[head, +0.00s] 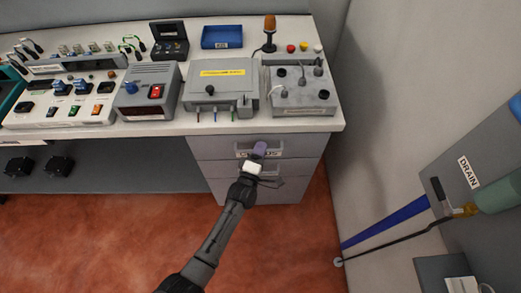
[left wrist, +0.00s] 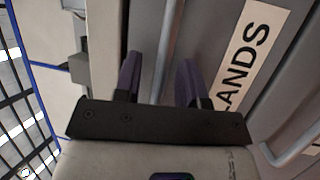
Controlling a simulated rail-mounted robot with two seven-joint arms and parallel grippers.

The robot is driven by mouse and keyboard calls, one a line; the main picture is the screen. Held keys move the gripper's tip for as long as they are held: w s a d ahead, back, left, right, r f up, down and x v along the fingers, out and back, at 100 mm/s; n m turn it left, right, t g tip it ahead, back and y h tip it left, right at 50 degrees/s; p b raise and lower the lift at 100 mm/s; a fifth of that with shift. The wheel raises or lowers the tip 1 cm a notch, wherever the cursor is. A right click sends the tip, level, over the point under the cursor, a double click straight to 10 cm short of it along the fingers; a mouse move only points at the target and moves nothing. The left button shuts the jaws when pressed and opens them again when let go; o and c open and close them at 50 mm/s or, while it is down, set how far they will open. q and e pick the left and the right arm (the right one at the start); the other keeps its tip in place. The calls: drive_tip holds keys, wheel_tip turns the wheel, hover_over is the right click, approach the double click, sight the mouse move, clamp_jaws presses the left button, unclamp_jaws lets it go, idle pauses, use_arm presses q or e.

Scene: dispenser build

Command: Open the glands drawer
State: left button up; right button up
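The glands drawer (head: 215,148) looks like the upper grey drawer under the right end of the bench, and its front looks closed. Its label is partly hidden by my gripper in the head view; the left wrist view shows a white label (left wrist: 250,50) reading "LANDS". A grey bar handle (left wrist: 172,40) runs beside the label. My left gripper (head: 259,150) is at the drawer front. In the left wrist view its purple fingers (left wrist: 160,80) are apart, one on each side of the bar, with gaps showing. My right gripper is in neither view.
Another drawer (head: 215,175) lies below. The bench top (head: 150,127) above carries several devices, a blue tray (head: 222,37) and an amber beacon (head: 270,30). A wall stands right of the drawers, with a blue pipe (head: 390,220) beyond. The red floor in front is clear.

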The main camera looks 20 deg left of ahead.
use_arm(q)
clamp_jaws()
idle(0.5)
